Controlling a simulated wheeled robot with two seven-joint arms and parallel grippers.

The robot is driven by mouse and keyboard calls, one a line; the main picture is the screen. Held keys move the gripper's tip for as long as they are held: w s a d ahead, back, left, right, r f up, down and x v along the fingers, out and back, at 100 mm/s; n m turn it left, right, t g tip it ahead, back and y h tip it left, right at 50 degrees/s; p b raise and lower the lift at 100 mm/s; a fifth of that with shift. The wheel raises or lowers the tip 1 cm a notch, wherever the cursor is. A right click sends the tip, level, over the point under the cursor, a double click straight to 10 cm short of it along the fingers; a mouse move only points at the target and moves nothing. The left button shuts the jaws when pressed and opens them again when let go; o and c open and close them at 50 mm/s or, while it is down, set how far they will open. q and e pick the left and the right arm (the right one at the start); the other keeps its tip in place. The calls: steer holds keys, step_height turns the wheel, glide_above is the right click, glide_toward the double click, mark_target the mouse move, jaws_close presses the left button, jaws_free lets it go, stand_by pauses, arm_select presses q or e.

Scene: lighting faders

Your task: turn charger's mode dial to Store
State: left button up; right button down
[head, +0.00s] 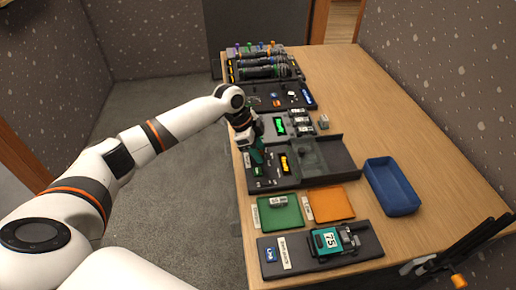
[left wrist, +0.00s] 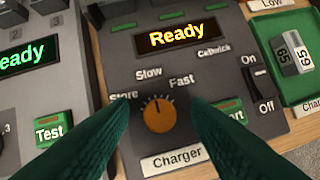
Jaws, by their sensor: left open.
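The charger (left wrist: 215,72) is a dark grey panel with an orange "Ready" display (left wrist: 176,36). Its orange round mode dial (left wrist: 159,116) has Store on the left, Slow and Fast above. Which mark the dial points at is hard to tell. My left gripper (left wrist: 162,118) is open, its green fingers on either side of the dial, with no visible grip on it. The left finger partly covers the Store label. In the head view the charger's display (head: 284,163) is beside my left gripper (head: 257,156), which hides the dial.
An On/Off switch (left wrist: 259,82) and the partly hidden Start button (left wrist: 230,107) lie right of the dial. A device with a green display (left wrist: 28,54) is on the left. Green (head: 279,212) and orange (head: 331,204) trays and a blue bin (head: 392,188) stand nearby.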

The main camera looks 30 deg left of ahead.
arm_select(q)
steer(key=shift+c, duration=0.5)
jaws_close()
steer(key=shift+r+n+p, duration=0.15)
steer(key=shift+n+p, duration=0.15)
steer(key=shift+p, duration=0.45)
steer(key=n+t+y+p, duration=0.1)
steer(key=n+p, duration=0.2)
steer(key=p, duration=0.1)
steer(key=n+p, duration=0.3)
steer(key=p, duration=0.2)
steer(key=n+t+y+p, duration=0.1)
steer(key=n+p, duration=0.2)
steer(key=p, duration=0.2)
steer(key=shift+s+d+r+t+y, duration=0.1)
steer(key=shift+s+d+t+y, duration=0.1)
steer(key=shift+d+t+y, duration=0.1)
steer(key=shift+f+n+y+p, duration=0.2)
steer(key=shift+n+y+p, duration=0.2)
steer(key=shift+n+p, duration=0.85)
steer(key=shift+o, duration=0.5)
jaws_free()
